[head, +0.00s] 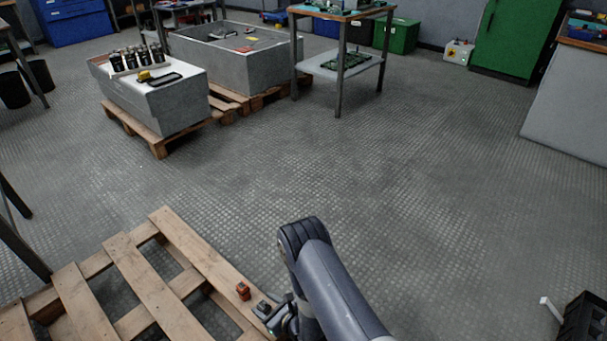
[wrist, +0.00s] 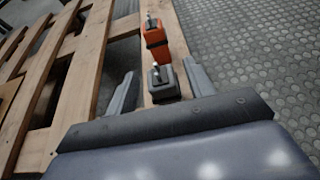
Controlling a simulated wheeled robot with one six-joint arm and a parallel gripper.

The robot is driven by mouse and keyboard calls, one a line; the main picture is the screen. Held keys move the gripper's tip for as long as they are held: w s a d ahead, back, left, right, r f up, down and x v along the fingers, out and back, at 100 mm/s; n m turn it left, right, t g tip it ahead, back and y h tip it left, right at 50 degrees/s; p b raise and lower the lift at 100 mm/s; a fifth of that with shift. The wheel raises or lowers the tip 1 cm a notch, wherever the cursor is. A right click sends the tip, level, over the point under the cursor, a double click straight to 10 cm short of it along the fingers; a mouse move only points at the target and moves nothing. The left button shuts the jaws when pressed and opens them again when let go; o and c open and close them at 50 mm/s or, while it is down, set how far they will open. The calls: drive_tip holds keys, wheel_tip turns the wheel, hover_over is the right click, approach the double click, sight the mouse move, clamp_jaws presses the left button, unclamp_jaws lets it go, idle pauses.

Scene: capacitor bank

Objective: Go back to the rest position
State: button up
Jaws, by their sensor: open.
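My gripper (wrist: 160,92) is open in the wrist view, its two fingers apart on either side of a small grey block with a metal stud on top (wrist: 164,82). The block sits on a board of the wooden pallet (wrist: 88,75) and the fingers do not appear to touch it. An orange block with a similar stud (wrist: 157,42) sits just beyond it on the same board. In the head view the orange block (head: 243,290) and the grey block (head: 264,307) show near the pallet's right edge, beside my arm. The gripper is partly hidden there.
A grey capacitor bank (head: 180,103) stands on a pallet at the back left, with a larger grey tank (head: 262,70) behind it. A workbench with a lower shelf (head: 340,68) stands at the back. A dark case (head: 580,318) is at the lower right. The middle floor is clear.

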sight(260, 303)
drive_tip(key=x, duration=0.1)
drive_tip(key=b+x, duration=0.1)
drive_tip(key=x, duration=0.1)
drive_tip(key=shift+w+a+f, duration=0.1)
drive_tip(key=shift+a+f, duration=0.1)
drive_tip(key=shift+f, duration=0.2)
wheel_tip(260, 303, up, 3)
drive_tip(key=shift+f+p, duration=0.2)
drive_tip(key=shift+p, duration=0.5)
drive_tip(key=shift+d+r, duration=0.1)
drive_tip(key=shift+r, duration=0.55)
